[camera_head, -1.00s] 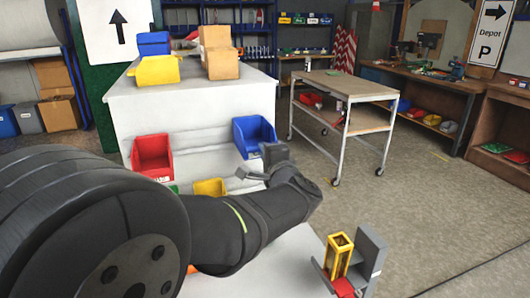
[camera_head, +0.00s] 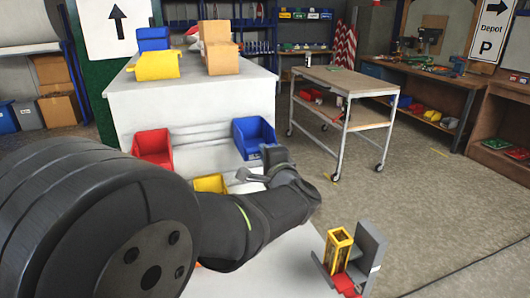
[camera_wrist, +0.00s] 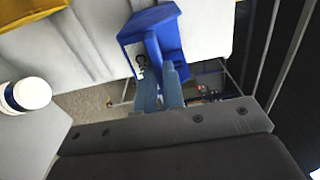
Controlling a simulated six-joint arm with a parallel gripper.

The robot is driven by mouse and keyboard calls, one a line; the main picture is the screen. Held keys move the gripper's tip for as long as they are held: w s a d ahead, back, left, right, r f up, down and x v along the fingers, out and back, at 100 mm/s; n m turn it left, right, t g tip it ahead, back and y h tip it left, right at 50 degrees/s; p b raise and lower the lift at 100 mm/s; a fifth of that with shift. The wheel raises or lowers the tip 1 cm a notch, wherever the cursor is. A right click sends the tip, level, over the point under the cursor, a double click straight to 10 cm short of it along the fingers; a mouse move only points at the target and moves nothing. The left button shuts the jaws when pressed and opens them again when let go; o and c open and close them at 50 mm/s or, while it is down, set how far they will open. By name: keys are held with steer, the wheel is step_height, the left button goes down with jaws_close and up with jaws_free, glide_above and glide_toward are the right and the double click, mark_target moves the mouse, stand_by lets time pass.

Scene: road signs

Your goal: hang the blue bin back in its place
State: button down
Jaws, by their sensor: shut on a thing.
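The blue bin (camera_head: 254,136) is at the right end of the white panel's front, near the rails. In the wrist view the blue bin (camera_wrist: 165,25) is upright in front of the fingers, with its label at the left. My gripper (camera_head: 268,165) reaches it from below right. In the wrist view my gripper (camera_wrist: 160,88) is shut on the bin's edge. I cannot tell whether the bin's back touches a rail.
A red bin (camera_head: 153,146) hangs left on the panel (camera_head: 190,140), and a yellow bin (camera_head: 210,184) is lower. Another blue bin (camera_head: 153,39), a yellow bin (camera_head: 157,66) and cardboard boxes (camera_head: 219,50) stand on top. A wheeled cart (camera_head: 350,82) is at the right.

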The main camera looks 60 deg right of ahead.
steer(key=c, duration=1.5)
jaws_free()
steer(key=shift+o, duration=0.2)
steer(key=v, duration=1.7)
steer(key=shift+s, duration=0.2)
steer(key=shift+a, duration=0.15)
steer(key=x, duration=1.7)
steer(key=shift+w, duration=0.2)
